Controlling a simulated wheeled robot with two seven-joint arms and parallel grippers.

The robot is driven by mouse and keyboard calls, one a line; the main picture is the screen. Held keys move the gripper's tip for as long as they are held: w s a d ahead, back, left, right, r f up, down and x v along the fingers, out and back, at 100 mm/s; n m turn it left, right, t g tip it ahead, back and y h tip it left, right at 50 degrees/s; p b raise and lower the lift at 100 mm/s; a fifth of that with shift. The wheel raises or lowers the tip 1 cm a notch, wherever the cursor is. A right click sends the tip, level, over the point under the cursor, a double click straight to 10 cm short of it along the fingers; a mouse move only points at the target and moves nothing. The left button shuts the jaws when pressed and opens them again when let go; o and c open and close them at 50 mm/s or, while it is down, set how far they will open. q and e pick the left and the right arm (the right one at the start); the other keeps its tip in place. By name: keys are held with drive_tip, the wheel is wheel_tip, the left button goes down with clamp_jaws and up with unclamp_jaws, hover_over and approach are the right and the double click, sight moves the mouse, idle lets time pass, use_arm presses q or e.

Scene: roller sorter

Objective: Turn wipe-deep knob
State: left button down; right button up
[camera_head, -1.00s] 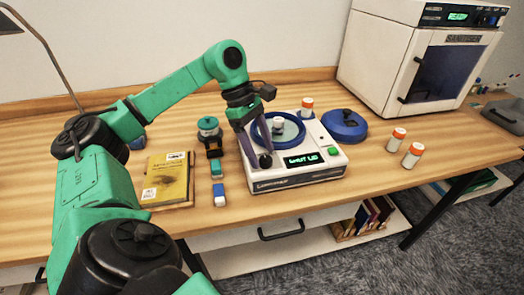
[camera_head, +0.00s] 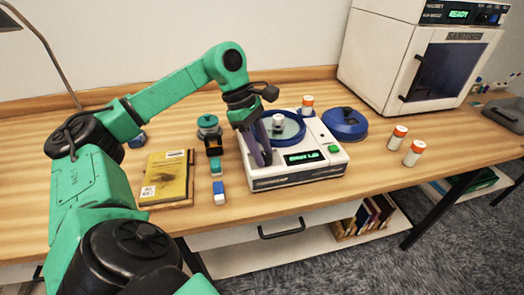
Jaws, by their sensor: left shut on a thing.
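A white machine (camera_head: 297,183) stands mid-table, with an open round blue-rimmed bowl (camera_head: 302,134) on top. Its green display (camera_head: 301,157) seems to read "SHUT LID", and a green button (camera_head: 334,148) is beside it. My left gripper (camera_head: 264,159) comes down at the machine's front left corner. Its fingers are shut on the dark round knob there, and they hide the knob. I cannot read any label at the knob. The white sanitiser (camera_head: 378,60) at the back right shows "READY" and has a small dark knob (camera_head: 491,20) on its panel. My right gripper is out of view.
A blue round lid (camera_head: 344,122) lies right of the machine. Orange-capped bottles (camera_head: 398,137) stand farther right, and another (camera_head: 307,105) is behind the machine.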

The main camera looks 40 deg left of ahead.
use_arm(q)
drive_tip(key=n+b, duration=0.1)
drive_tip(key=n+t+b, duration=0.1)
drive_tip(key=n+b, duration=0.1)
drive_tip(key=shift+s+f+n+t+b, duration=0.15)
drive_tip(key=shift+n+t+b, duration=0.15)
drive_tip(key=shift+d+n+t+y+b, duration=0.1)
drive_tip(key=shift+n+t+y+b, duration=0.2)
drive_tip(key=shift+n+y+b, duration=0.55)
drive_tip(key=shift+s+d+r+n+t, duration=0.1)
drive_tip(key=shift+r+n+t, duration=0.05)
drive_tip(key=shift+n, duration=0.55)
drive_tip(key=shift+r+n+t, duration=0.1)
drive_tip(key=shift+n+t, duration=0.05)
drive_tip(key=shift+n, duration=0.5)
drive_tip(key=shift+c, duration=2.3)
unclamp_jaws()
drive_tip(key=p+v, duration=0.3)
drive_tip(key=v, duration=1.1)
drive_tip(key=shift+r, duration=0.25)
